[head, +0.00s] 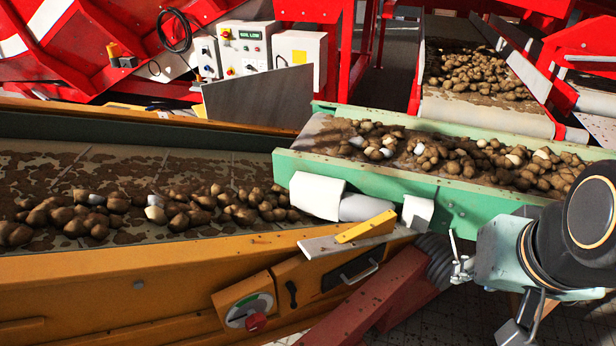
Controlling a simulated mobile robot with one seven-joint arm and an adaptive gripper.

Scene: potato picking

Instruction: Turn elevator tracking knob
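A red knob (256,321) sits on a round grey and green dial plate on the orange conveyor's side panel (246,304), at the lower middle. A small black handle (291,293) is beside it. Other small knobs and buttons are on a control box (243,48) at the back; their labels are too small to read, and I cannot tell which knob is the elevator tracking one. My gripper (458,262) is at the right, well apart from the red knob and touching no knob. It is small and seen from the side, so its opening is unclear.
The orange conveyor (150,268) carries potatoes at the left. A green-sided conveyor (380,183) with potatoes and pale lumps ends above it. A yellow bar (366,227), white blocks (317,195) and a dark red beam (385,292) lie between my gripper and the red knob.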

